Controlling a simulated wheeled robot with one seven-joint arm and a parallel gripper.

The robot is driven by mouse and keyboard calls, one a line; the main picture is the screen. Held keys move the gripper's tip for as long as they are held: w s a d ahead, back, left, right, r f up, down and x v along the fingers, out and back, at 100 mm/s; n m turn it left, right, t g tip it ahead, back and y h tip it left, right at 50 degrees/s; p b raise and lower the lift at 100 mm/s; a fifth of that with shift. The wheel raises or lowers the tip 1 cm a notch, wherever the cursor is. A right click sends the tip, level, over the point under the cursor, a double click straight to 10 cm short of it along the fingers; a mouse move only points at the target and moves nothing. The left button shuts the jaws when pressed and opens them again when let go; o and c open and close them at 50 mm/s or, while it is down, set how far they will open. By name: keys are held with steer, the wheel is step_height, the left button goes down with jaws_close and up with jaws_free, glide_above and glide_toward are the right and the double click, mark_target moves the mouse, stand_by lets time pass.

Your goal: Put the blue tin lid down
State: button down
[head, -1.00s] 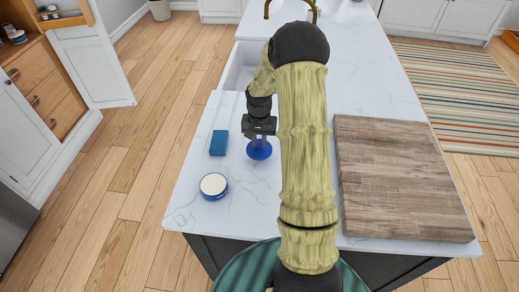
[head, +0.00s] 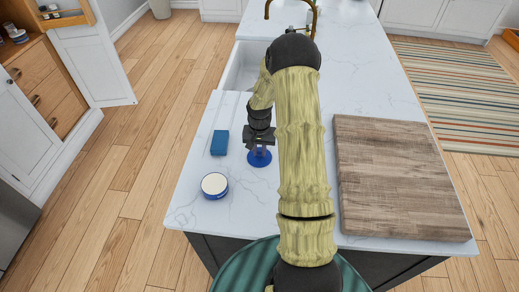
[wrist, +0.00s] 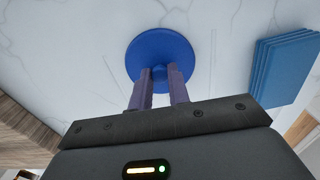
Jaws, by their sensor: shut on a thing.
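The blue tin lid (head: 259,159) is a round blue disc with a small knob on top. My gripper (head: 259,149) is shut on the knob from above, and the lid lies level under the fingers. In the wrist view the lid (wrist: 160,49) spreads flat beyond my two fingertips (wrist: 160,75), with the knob between them. The lid is at or very close to the white countertop; I cannot tell whether it touches. The open tin (head: 214,185), blue with a pale top, stands on the counter to the left and nearer the front edge.
A blue block-like stack (head: 220,142) lies left of the lid; it also shows in the wrist view (wrist: 284,68). A wooden board (head: 400,180) covers the counter's right side. A sink (head: 242,65) is farther back. Bare countertop (head: 235,215) lies in front of the lid.

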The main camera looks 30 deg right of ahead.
mark_target(259, 152)
steer(key=shift+f, duration=0.15)
steer(key=c, duration=1.3)
jaws_free()
step_height(259, 152, up, 12)
steer(key=b, duration=0.3)
